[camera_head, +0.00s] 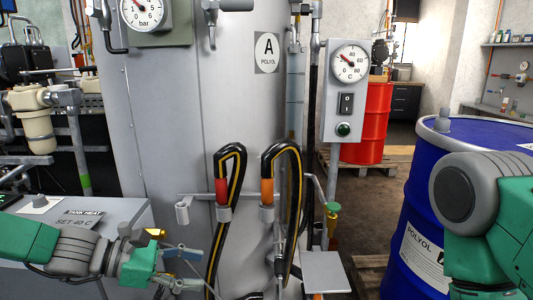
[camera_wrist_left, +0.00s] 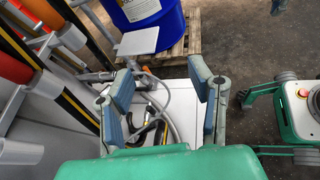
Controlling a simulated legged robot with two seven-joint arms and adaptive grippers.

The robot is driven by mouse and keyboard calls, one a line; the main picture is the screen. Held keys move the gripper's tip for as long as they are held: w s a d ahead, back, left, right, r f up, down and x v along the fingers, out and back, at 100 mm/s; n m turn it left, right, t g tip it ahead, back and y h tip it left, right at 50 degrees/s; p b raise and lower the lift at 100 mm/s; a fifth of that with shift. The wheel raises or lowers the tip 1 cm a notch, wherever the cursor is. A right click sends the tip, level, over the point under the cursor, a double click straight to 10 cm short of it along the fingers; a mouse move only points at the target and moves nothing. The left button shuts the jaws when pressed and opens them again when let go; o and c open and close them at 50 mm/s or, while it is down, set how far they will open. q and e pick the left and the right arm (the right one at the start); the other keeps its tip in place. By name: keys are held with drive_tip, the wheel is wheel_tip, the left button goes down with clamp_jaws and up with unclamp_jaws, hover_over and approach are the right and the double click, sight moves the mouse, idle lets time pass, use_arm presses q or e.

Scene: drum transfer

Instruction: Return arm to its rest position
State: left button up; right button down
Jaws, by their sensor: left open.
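My left gripper (camera_head: 192,268) comes in from the lower left in the head view, beside the foot of the grey tank. In the left wrist view its two fingers (camera_wrist_left: 163,85) are spread apart with nothing between them. Below them lie a white surface (camera_wrist_left: 88,170) and a looped grey hose (camera_wrist_left: 171,110). My right arm (camera_head: 485,220) shows at the right edge in front of the blue drum; its gripper is out of view.
The grey tank (camera_head: 160,110) carries two black-and-yellow hoses (camera_head: 219,255) on a rack. A blue POLYOL drum (camera_head: 415,215) stands at right; its pallet shows in the left wrist view (camera_wrist_left: 185,48). A small grey plate (camera_head: 322,272) juts out between. A red drum (camera_head: 368,120) stands behind.

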use_arm(q)
drive_tip(key=s+a+f+m+g+y, duration=0.1)
drive_tip(key=s+f+m+g+y, duration=0.15)
drive_tip(key=s+f, duration=0.6)
drive_tip(key=s+a+f+m+g+y, duration=0.15)
drive_tip(key=s+f+m+y, duration=0.35)
drive_tip(key=f, duration=0.6)
drive_tip(key=s+a+f+m+y, duration=0.2)
drive_tip(key=s+a+f+m, duration=0.2)
drive_tip(key=s+a+m, duration=0.1)
drive_tip(key=s+a+f+m+y+b, duration=0.1)
drive_tip(key=s+a+f+m+y, duration=0.2)
drive_tip(key=s+a+m, duration=0.3)
drive_tip(key=s+f+m, duration=0.1)
drive_tip(key=s, duration=0.3)
drive_tip(key=shift+a+m+t, duration=0.2)
drive_tip(key=shift+m+t, duration=0.15)
drive_tip(key=shift+t, duration=0.05)
drive_tip(key=shift+w+f+y, duration=0.1)
drive_tip(key=shift+w+y, duration=0.1)
drive_tip(key=shift+y, duration=0.05)
